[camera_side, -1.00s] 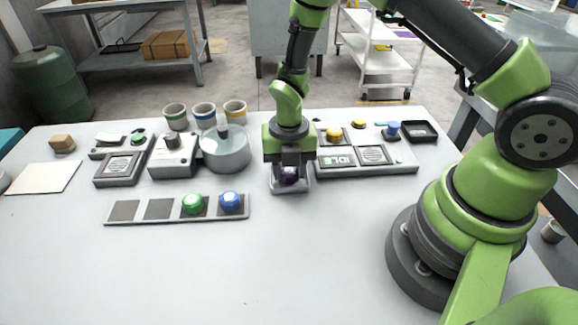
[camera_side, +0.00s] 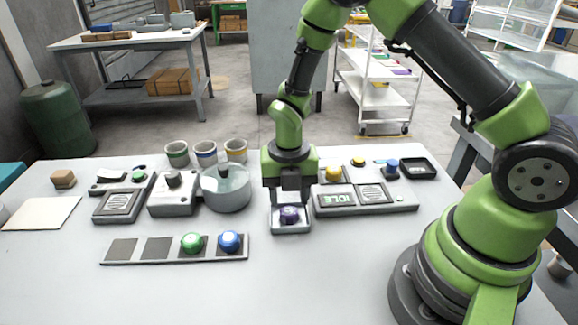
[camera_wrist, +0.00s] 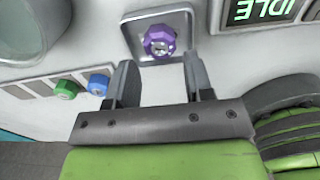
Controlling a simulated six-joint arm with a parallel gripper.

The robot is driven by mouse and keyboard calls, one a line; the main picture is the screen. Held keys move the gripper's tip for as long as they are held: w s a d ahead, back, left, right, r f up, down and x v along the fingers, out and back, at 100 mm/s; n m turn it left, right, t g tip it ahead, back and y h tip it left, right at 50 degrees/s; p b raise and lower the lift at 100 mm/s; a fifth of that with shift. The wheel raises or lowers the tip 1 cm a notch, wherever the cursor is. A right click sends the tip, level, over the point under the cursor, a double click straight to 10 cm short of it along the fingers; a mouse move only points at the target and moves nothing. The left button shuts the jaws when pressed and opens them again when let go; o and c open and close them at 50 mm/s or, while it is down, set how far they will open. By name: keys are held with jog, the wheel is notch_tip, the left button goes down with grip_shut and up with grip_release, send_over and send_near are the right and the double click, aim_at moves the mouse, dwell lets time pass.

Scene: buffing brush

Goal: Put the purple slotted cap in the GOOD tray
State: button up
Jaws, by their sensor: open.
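The purple slotted cap (camera_side: 289,214) sits in a small grey square dish (camera_side: 291,229) below my gripper. In the wrist view the cap (camera_wrist: 160,41) shows its slotted face, just beyond the fingertips and between their lines. My gripper (camera_side: 290,199) is over the dish, pointing down. In the wrist view my gripper (camera_wrist: 158,68) has its fingers apart with nothing between them. A black open tray (camera_side: 419,168) stands at the back right. I can read no GOOD label on any tray.
A display unit (camera_side: 364,199) reading IDLE is right of the dish. A clear round bowl (camera_side: 226,190) is to its left. A strip of dark pads (camera_side: 123,249) in front holds a green cap (camera_side: 192,242) and a blue cap (camera_side: 229,240).

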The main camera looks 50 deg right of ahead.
notch_tip(320, 180, up, 8)
notch_tip(320, 180, up, 9)
jog(key=m+t, duration=0.2)
jog(key=m, duration=0.7)
send_over(289, 211)
jog(key=s, duration=0.3)
jog(key=s+r+m+t+y, duration=0.1)
jog(key=s+r+m, duration=0.3)
jog(key=m, duration=0.7)
jog(key=s+r+m+t+y, duration=0.1)
jog(key=s+r+m+t, duration=0.3)
jog(key=s+m, duration=0.5)
jog(key=shift+a+r+m, duration=0.2)
jog(key=shift+r+m, duration=0.4)
jog(key=shift+m, duration=0.5)
